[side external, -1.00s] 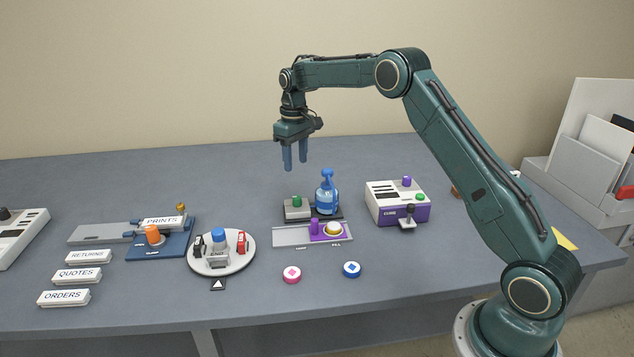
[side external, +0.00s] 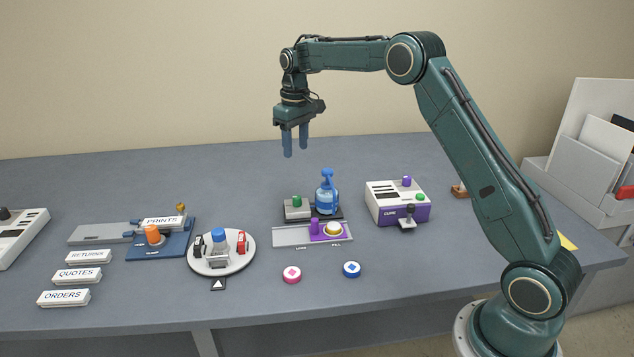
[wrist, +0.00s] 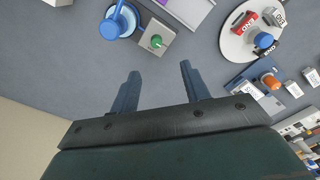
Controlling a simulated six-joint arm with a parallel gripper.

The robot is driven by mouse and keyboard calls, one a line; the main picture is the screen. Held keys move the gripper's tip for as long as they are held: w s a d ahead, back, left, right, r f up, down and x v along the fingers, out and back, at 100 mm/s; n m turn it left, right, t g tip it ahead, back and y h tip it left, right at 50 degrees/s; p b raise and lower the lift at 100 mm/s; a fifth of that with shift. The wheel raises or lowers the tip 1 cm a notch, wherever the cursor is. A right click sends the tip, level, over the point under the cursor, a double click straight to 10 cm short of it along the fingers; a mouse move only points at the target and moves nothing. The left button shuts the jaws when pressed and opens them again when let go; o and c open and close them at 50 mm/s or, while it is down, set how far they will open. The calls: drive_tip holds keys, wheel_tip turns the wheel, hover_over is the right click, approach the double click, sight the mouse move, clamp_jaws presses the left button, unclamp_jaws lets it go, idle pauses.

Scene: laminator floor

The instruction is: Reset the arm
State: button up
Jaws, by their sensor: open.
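My gripper (side external: 295,141) hangs pointing down, high above the back of the grey table, in the side view. Its two blue-grey fingers are apart with nothing between them. In the wrist view the gripper (wrist: 158,85) shows the same parted, empty fingers over bare table. Below and in front of it in the side view stand a blue pump bottle (side external: 326,195) and a grey block with a green knob (side external: 297,209). Neither is touched.
A white-and-purple CURE machine (side external: 398,204) stands right of the bottle. A round white turntable (side external: 240,262) and a blue PRINTS fixture (side external: 175,245) are to the left. Label blocks (side external: 76,276) lie front left. Paper trays (side external: 580,160) stand far right. The table's back is clear.

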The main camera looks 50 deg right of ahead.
drive_tip(key=s+a+r+t, duration=0.1)
drive_tip(key=s+a+r, duration=0.45)
drive_tip(key=s, duration=0.35)
drive_tip(key=s+a+r+t, duration=0.1)
drive_tip(key=s+a+r, duration=0.3)
drive_tip(key=s+r, duration=0.35)
drive_tip(key=s+a+f+t, duration=0.1)
drive_tip(key=s+a+f, duration=0.1)
drive_tip(key=s, duration=0.9)
drive_tip(key=s+a+f+t, duration=0.2)
drive_tip(key=s+f, duration=0.1)
drive_tip(key=s, duration=0.8)
drive_tip(key=shift+a+f, duration=0.3)
